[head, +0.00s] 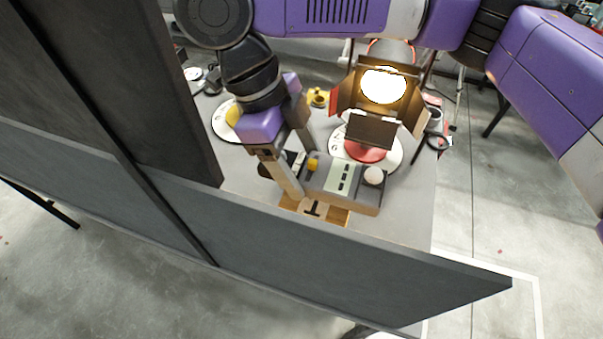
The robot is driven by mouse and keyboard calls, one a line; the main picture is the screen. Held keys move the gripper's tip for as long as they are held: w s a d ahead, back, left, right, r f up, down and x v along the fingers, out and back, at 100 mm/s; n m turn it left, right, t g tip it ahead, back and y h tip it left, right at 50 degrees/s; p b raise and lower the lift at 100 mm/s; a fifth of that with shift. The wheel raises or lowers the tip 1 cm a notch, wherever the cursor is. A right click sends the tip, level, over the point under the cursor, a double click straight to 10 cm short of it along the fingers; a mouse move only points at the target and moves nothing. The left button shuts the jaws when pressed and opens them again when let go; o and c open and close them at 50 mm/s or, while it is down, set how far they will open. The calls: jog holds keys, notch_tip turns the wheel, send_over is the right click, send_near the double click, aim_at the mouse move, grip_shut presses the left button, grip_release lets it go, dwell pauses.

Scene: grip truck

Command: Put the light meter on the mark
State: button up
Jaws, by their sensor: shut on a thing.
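The mark (313,208) is a dark T on a pale patch with wooden-coloured edges, on the table just below and in front of the meter. The meter overlaps the back of the mark in this view. I cannot tell whether the meter touches the table.
A lit lamp with barn doors (383,86) stands close behind the meter, over a white plate with a red base (366,150). Dark grey panels (340,255) stand along the table's front and left. Another white plate (225,122) lies behind my gripper. The grey table (408,215) is bare at right.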

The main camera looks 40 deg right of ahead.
aim_at(301, 179)
jog(key=shift+f, duration=2)
jog(key=o, duration=1.8)
jog(key=shift+f, duration=0.1)
jog(key=shift+c, duration=0.2)
jog(key=b+v, duration=0.1)
jog(key=v, duration=1.1)
jog(key=shift+s+d, duration=0.1)
